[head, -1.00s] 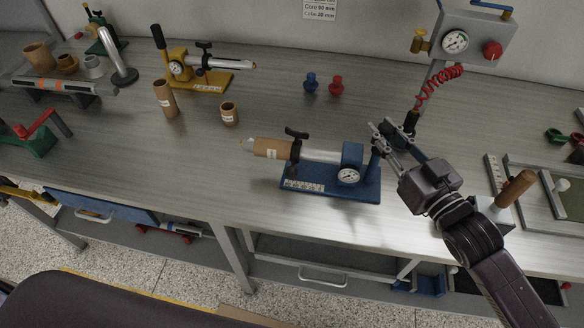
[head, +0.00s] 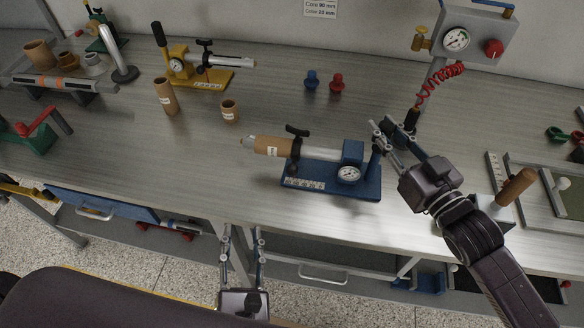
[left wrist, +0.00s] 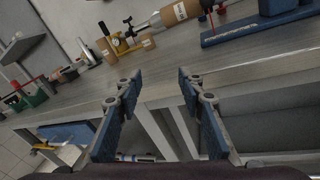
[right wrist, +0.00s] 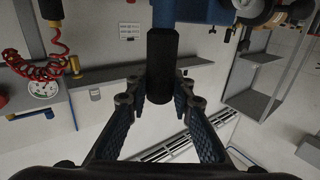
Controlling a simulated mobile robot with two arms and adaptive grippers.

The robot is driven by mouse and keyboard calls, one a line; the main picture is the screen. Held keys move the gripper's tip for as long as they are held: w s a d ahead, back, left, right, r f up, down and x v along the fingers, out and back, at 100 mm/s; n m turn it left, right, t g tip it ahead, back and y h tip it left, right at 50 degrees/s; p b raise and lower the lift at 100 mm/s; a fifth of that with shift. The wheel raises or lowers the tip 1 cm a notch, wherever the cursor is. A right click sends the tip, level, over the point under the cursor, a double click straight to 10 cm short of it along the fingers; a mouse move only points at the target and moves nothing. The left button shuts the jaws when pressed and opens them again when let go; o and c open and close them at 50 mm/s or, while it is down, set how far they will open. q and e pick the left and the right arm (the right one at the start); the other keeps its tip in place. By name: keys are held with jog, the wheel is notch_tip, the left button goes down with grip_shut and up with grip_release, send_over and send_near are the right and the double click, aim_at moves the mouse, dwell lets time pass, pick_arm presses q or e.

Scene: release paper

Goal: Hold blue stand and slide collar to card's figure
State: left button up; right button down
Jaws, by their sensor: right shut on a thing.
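The blue stand (head: 330,182) lies near the table's front edge, with a gauge, a white scale strip and a silver shaft. A brown cardboard core (head: 272,146) sits on the shaft's left end. A black collar (head: 296,143) with a knob is around the shaft beside the core. The card (head: 320,9) on the wall reads Core 90 mm and a collar figure that looks like 20 mm. My right gripper (head: 384,131) is shut on the stand's black grip (right wrist: 160,65) at its right end. My left gripper (head: 241,238) is open and empty, in front of the table edge.
A yellow stand (head: 205,80) and loose cardboard tubes (head: 166,97) stand behind to the left. Blue and red plugs (head: 323,82) are at the back. A gauge box with a red coiled hose (head: 440,84) stands behind my right gripper. Table left of the core is clear.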

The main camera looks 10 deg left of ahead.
aim_at(291, 174)
pick_arm(q)
jog(key=w+d+r+h, duration=0.35)
jog(key=d+r, duration=0.25)
jog(key=d, duration=0.2)
jog(key=shift+t, duration=0.4)
jog(key=w, duration=1.2)
jog(key=shift+w+a, duration=0.15)
jog(key=shift+r, duration=0.1)
grip_shut()
